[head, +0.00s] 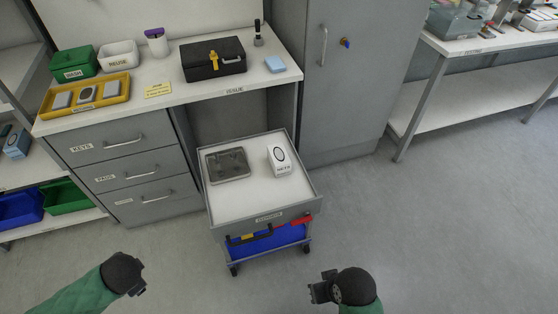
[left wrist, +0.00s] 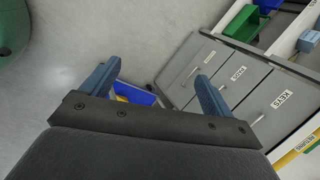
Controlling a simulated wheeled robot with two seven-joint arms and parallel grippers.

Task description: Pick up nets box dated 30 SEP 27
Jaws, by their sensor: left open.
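A white box labelled NETS (head: 280,168), with a dark oval on its face, stands on the right side of the cart's top tray (head: 236,202). Any date on it is too small to read. My left gripper (head: 138,285) is at the lower left, well away from the cart. In the left wrist view my left gripper (left wrist: 159,75) has its two blue fingers spread, with nothing between them. My right gripper (head: 318,290) is at the bottom, in front of and below the cart, and its fingers are too small to judge.
Behind stands the bench with a black toolbox (head: 213,72), a yellow tray (head: 110,102), a green bin (head: 74,76) and a blue item (head: 275,64). A grey cabinet (head: 346,110) stands right. Floor before the cart is clear.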

